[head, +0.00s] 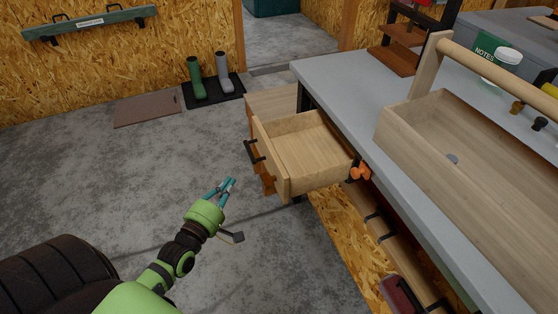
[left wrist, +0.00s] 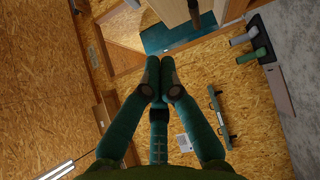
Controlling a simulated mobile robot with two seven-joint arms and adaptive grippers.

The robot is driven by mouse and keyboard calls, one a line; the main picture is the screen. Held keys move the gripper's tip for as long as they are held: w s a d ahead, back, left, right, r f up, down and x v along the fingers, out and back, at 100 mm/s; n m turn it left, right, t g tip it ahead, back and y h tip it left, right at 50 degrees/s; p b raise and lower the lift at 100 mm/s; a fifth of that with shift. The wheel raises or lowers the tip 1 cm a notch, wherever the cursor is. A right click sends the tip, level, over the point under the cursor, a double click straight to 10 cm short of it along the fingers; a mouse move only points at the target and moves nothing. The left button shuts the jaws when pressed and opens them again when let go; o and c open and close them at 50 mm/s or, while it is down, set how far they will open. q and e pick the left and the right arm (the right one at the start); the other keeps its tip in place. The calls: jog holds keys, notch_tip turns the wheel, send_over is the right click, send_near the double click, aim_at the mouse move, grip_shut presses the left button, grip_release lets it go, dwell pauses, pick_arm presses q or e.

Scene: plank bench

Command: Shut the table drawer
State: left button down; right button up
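The table drawer (head: 312,158) is pale wood and stands pulled out from the grey-topped workbench (head: 345,85). It looks empty inside. Its front panel faces left and carries a dark handle (head: 254,151). My left gripper (head: 231,182), with teal fingers on a green wrist, is in front of the drawer, to the left of and below its front, apart from it. In the left wrist view the fingertips (left wrist: 160,68) meet with nothing visible between them. My right gripper is not in view.
A wooden tool carrier (head: 440,130) and a notes tub (head: 497,65) are on the bench. An orange object (head: 361,172) is by the drawer's near side. More drawers with dark handles (head: 379,224) run below the bench edge. Boots (head: 196,78) stand on a dark mat. The concrete floor (head: 90,180) is clear left.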

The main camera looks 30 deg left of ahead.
pick_arm(q)
jog(key=w, duration=0.4)
jog(key=w+d, duration=0.1)
jog(key=w, duration=0.7)
jog(key=shift+d, duration=0.15)
jog(key=shift+w+d, duration=0.25)
jog(key=shift+w, duration=0.05)
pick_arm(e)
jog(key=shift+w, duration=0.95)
pick_arm(q)
jog(key=shift+d+r, duration=0.1)
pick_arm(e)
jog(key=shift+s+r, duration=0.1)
